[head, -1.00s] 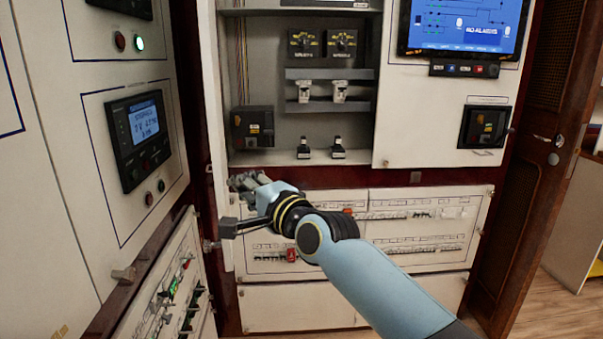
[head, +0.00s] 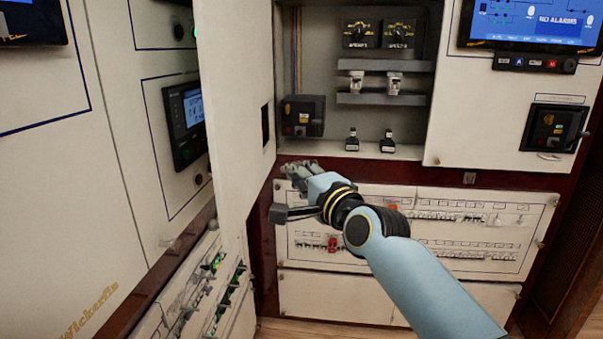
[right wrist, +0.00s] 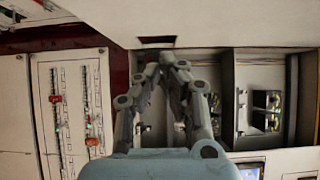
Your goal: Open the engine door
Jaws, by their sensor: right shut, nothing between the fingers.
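The engine door appears to be the tall white panel (head: 232,110) left of the open cabinet bay in the head view. It stands swung out, showing its broad face and a small dark cutout (head: 265,126). In the right wrist view a white panel, likely this door (right wrist: 210,20), spans the top, with a dark slot near its lower edge. My right gripper (head: 290,172) is shut and empty, beside the door's lower right edge and below the bay. Its fingertips (right wrist: 168,58) meet just below the slot; contact is unclear. My left gripper is not in view.
The open bay (head: 340,148) holds breakers and switches. Below it is a white breaker-row panel (head: 470,262). A cabinet with a display (head: 186,120) and a slanted switch panel (head: 205,285) stand at left. A monitor (head: 530,22) is at upper right.

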